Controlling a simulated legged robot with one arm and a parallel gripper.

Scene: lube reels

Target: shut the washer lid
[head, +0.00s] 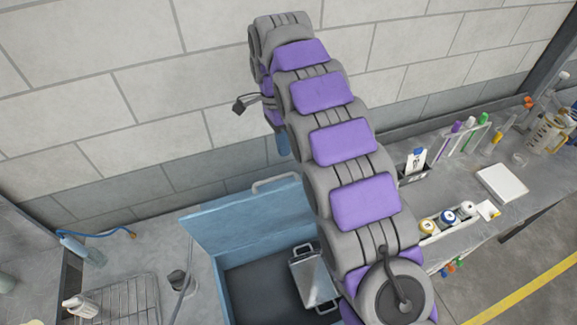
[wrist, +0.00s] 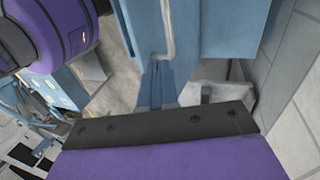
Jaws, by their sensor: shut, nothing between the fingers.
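The blue washer stands below my arm, and its lid (head: 240,220) is open, tilted up at the wall side. A pale handle (head: 275,182) sits on the lid's top edge. The open tub (head: 248,285) holds a metal basket (head: 313,277). My gripper (head: 283,145) shows as a small blue tip just above the lid handle, partly hidden by my arm. In the wrist view my gripper (wrist: 157,88) is shut and empty, pointing toward blue panels of the washer (wrist: 230,25). Whether it touches them cannot be told.
A grey block wall (head: 150,110) rises close behind the lid. Left of the washer are a wire rack (head: 120,300) and a spray bottle (head: 78,305). On the right, a bench carries reels (head: 447,219), a white pad (head: 502,184) and colored tubes.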

